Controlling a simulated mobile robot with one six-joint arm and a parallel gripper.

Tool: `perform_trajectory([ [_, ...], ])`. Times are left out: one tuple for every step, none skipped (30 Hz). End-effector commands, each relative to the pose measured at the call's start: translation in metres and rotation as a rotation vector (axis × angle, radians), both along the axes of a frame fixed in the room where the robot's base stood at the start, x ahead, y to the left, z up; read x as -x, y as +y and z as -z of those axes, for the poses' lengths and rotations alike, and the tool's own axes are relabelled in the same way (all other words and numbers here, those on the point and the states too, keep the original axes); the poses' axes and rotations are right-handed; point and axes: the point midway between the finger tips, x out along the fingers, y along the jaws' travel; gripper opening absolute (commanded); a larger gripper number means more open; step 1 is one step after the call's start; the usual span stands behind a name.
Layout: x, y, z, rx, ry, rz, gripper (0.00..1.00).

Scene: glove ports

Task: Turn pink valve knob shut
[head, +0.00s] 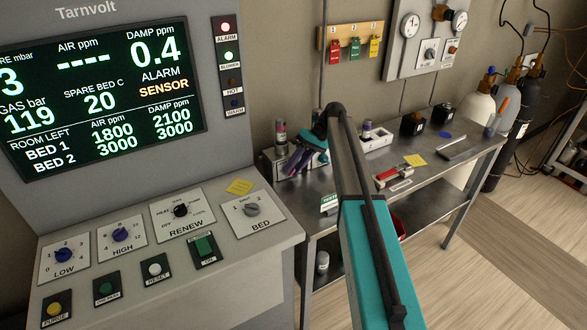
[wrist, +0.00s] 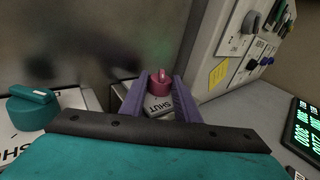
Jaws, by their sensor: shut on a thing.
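The pink valve knob (wrist: 158,85) shows in the wrist view, with a pale raised ridge on top and a plate marked SHUT (wrist: 157,103) on its near side. The purple fingers of my gripper (wrist: 160,78) stand on either side of the knob and are shut on it. In the head view my gripper (head: 297,160) is low at the left end of the metal bench; I cannot make out the pink knob there. A teal knob (wrist: 32,105) with its own plate sits to the left in the wrist view.
The grey console (head: 130,265) with knobs, buttons and a display (head: 100,95) stands close on the left. The metal bench (head: 440,165) holds a red-handled tool (head: 393,175), yellow notes and black boxes. Gas cylinders (head: 480,115) stand at the right.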

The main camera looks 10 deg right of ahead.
Motion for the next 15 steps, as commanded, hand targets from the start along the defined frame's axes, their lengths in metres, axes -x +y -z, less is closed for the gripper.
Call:
perform_trajectory([
  [-0.0004, 0.0012, 0.0, -0.004, -0.001, -0.001, 0.06],
  [-0.0003, 0.0013, 0.0001, -0.004, -0.001, -0.001, 0.06],
  [-0.0003, 0.0014, 0.0, -0.004, -0.001, -0.001, 0.06],
  [-0.0003, 0.0014, 0.0, -0.004, -0.001, -0.001, 0.06],
  [-0.0003, 0.0014, 0.0001, -0.004, -0.001, -0.001, 0.06],
  [-0.0003, 0.0014, 0.0001, -0.004, 0.0, -0.001, 0.06],
  [-0.0001, 0.0015, 0.0, -0.004, 0.0, -0.001, 0.06],
  [-0.0002, 0.0015, 0.0002, -0.004, 0.0, -0.001, 0.06],
  [-0.0002, 0.0015, 0.0002, -0.004, 0.0, -0.001, 0.06],
  [-0.0002, 0.0015, 0.0002, -0.003, 0.0, 0.0, 0.3],
  [-0.0002, 0.0015, 0.0002, -0.003, 0.0, 0.0, 0.35],
  [-0.0001, 0.0014, 0.0002, -0.003, 0.0, 0.0, 0.42],
  [-0.0001, 0.0012, 0.0002, -0.003, 0.0, 0.0, 0.47],
  [-0.0001, 0.0011, 0.0002, -0.003, 0.0, 0.0, 0.47],
  [0.0, 0.0009, 0.0003, -0.003, 0.0, 0.0, 0.47],
])
